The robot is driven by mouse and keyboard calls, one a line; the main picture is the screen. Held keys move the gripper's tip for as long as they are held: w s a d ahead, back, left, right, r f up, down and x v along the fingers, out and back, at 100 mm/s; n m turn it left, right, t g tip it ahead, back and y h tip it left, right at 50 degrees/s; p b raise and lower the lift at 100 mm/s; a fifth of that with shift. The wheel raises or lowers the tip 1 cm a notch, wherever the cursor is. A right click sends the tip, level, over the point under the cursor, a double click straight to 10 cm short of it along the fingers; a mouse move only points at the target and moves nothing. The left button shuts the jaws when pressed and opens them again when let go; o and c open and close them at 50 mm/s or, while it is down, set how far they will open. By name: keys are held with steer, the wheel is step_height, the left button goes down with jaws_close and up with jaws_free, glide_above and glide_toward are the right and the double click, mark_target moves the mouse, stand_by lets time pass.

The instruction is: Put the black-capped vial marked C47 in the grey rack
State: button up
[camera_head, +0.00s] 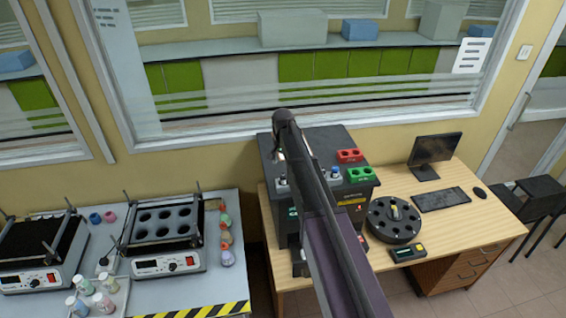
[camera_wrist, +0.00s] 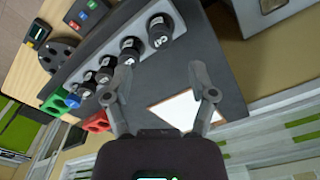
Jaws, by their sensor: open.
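Several black-capped vials stand in a row on the black machine in the wrist view. In the head view my arm covers much of the machine (camera_head: 332,140) and most of the vials. I cannot identify a grey rack in either view.
A green rack (camera_head: 360,174) and a red rack (camera_head: 350,155) sit on the machine, near a blue-capped vial (camera_head: 335,172). A black carousel (camera_head: 393,222), monitor (camera_head: 435,150) and keyboard (camera_head: 441,199) stand right. Two shakers (camera_head: 166,265) occupy the left bench.

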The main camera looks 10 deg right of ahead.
steer(key=shift+s, duration=0.1)
stand_by(0.3)
steer(key=s+n, duration=0.6)
steer(key=s, duration=2.3)
steer(key=shift+d+n, duration=0.2)
steer(key=shift+n, duration=0.2)
